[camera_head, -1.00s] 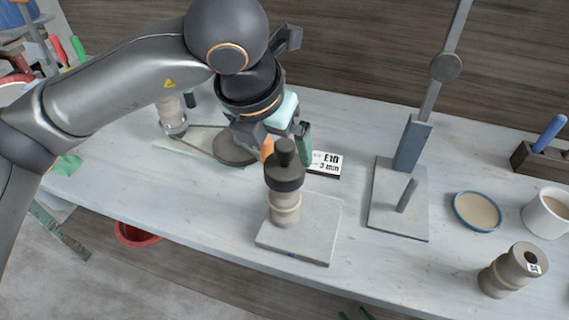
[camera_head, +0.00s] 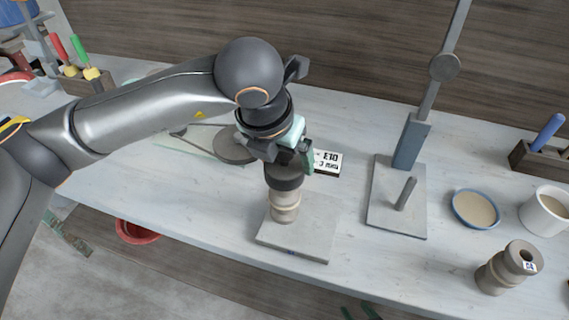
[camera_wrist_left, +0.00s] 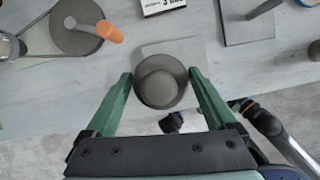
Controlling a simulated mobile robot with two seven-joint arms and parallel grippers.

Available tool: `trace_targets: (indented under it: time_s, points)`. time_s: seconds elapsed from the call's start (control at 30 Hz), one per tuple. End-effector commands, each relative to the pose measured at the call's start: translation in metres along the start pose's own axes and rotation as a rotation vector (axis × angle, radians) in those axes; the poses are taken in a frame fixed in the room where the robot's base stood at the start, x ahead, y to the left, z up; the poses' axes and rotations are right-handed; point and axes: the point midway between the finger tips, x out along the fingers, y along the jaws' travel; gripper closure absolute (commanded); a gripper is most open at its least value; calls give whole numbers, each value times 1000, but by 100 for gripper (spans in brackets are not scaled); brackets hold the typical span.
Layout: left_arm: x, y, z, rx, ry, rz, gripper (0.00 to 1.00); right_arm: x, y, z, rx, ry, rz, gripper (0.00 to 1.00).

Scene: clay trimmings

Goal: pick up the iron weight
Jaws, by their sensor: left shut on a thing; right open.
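The iron weight (camera_head: 285,178) is a dark, round block standing upright on a beige clay piece (camera_head: 285,208). My left gripper (camera_head: 287,157) has come down over its top from above and is shut on its upper part, which the gripper hides in the head view. In the left wrist view, the weight (camera_wrist_left: 160,82) shows from above as a dark disc with a round knob, between the two green fingers. The clay piece stands on a grey square slab (camera_head: 312,240) near the table's front edge.
A label card (camera_head: 327,163) lies just behind the weight. A dark disc (camera_head: 232,146) is behind on the left, and an orange handle (camera_wrist_left: 108,31) rises nearby. A stand with a grey base (camera_head: 385,220) is right. Bare table lies between slab and stand.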

Motion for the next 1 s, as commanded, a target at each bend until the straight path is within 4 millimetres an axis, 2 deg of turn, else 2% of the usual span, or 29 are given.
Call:
trace_targets:
  time_s: [0.07, 0.5, 1.0]
  points:
    - [-1, 0, 0, 1, -1, -1, 50, 0, 0, 0, 0, -1, 0, 50]
    - [-1, 0, 0, 0, -2, -1, 99, 0, 0, 0, 1, -1, -1, 50]
    - [-8, 0, 5, -1, -12, -2, 100, 0, -1, 0, 2, 0, -1, 50]
